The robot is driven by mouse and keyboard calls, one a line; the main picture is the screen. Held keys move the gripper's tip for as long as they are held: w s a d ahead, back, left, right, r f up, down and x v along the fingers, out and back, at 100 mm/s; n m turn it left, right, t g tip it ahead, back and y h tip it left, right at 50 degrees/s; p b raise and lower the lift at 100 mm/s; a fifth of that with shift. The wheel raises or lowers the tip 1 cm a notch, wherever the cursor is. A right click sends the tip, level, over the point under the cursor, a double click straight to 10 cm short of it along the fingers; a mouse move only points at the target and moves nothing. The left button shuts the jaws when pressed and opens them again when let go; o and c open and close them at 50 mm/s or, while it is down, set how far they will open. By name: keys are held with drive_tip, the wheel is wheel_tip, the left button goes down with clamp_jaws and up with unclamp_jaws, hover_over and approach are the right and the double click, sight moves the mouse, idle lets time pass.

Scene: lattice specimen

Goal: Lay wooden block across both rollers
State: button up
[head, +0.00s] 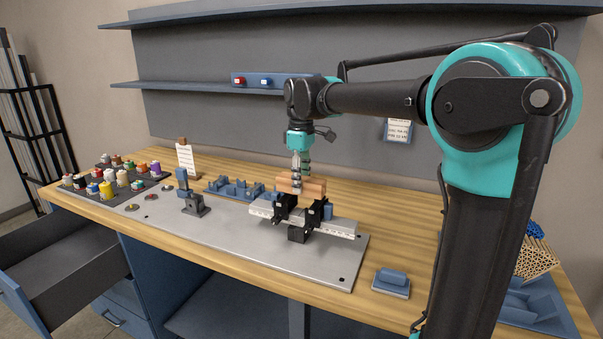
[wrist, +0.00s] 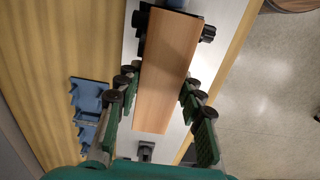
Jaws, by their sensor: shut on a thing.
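The wooden block (head: 315,188) is orange-brown and lies level between the fingers of my gripper (head: 300,172), directly over the black supports of the fixture (head: 338,228) in the head view. In the wrist view the block (wrist: 165,75) runs lengthwise between the two green-padded fingers of my gripper (wrist: 160,105). Its far end overlaps the dark fixture parts (wrist: 208,33). The rollers are mostly hidden by the block and the black supports. I cannot tell whether the block touches them.
The fixture stands on a grey metal plate (head: 230,230). A small dark stand (head: 195,205) is to its left, a blue rack (head: 235,187) behind, and a blue-topped piece (head: 391,281) to the right. Spools (head: 107,187) fill the far left, beyond an open drawer (head: 75,270).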

drive_tip(key=shift+f, duration=0.4)
drive_tip(key=shift+f, duration=0.4)
idle(0.4)
drive_tip(key=o, duration=1.3)
